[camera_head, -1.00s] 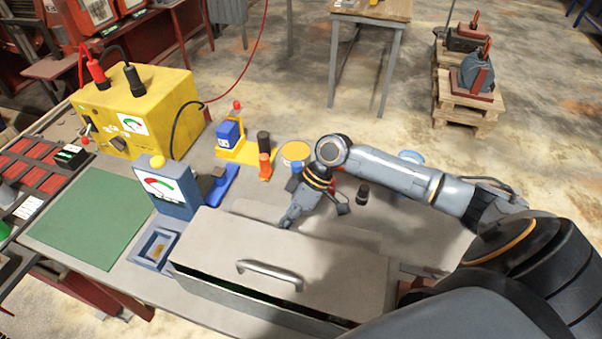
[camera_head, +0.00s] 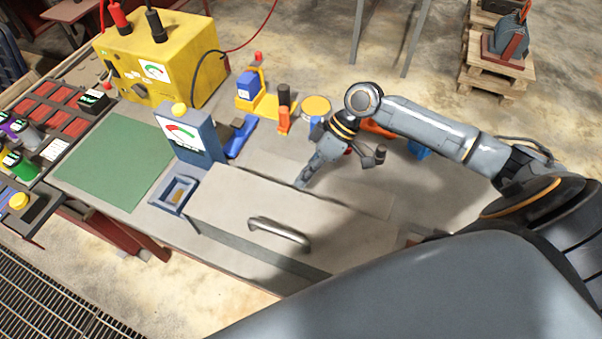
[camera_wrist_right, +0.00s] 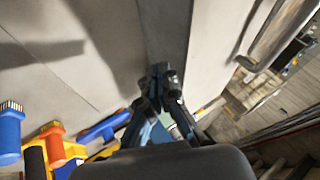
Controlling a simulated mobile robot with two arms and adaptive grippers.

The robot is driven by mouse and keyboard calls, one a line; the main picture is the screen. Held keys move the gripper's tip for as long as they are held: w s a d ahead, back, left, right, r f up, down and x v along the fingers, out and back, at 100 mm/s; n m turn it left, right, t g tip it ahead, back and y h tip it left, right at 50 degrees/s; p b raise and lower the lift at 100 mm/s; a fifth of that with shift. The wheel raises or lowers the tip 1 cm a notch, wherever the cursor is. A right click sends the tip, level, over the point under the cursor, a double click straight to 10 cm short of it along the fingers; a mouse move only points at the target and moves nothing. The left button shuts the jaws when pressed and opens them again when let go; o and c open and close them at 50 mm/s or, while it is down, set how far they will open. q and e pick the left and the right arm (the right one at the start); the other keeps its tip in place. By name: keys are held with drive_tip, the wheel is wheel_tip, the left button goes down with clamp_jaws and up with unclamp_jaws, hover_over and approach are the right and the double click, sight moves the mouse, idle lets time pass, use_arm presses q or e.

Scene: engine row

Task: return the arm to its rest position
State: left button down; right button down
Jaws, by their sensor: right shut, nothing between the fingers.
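My right arm comes in from the right in the head view. Its gripper (camera_head: 303,183) points down and left, with its fingertips at the back edge of the top of a grey metal box with a handle (camera_head: 255,215). The fingers are shut and hold nothing. In the right wrist view the closed fingers (camera_wrist_right: 160,72) show over pale grey surfaces, with the handle (camera_wrist_right: 272,35) at upper right. I cannot tell whether the fingertips touch the box. My left arm and gripper are not in view.
Behind and left of the gripper stand a blue meter (camera_head: 192,140), an orange-and-black tool (camera_head: 283,108), a yellow-and-blue device (camera_head: 258,95) and a yellow power unit (camera_head: 160,60). A green mat (camera_head: 115,160) lies clear at left. A pallet (camera_head: 495,75) stands on the floor.

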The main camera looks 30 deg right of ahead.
drive_tip(key=v, duration=0.8)
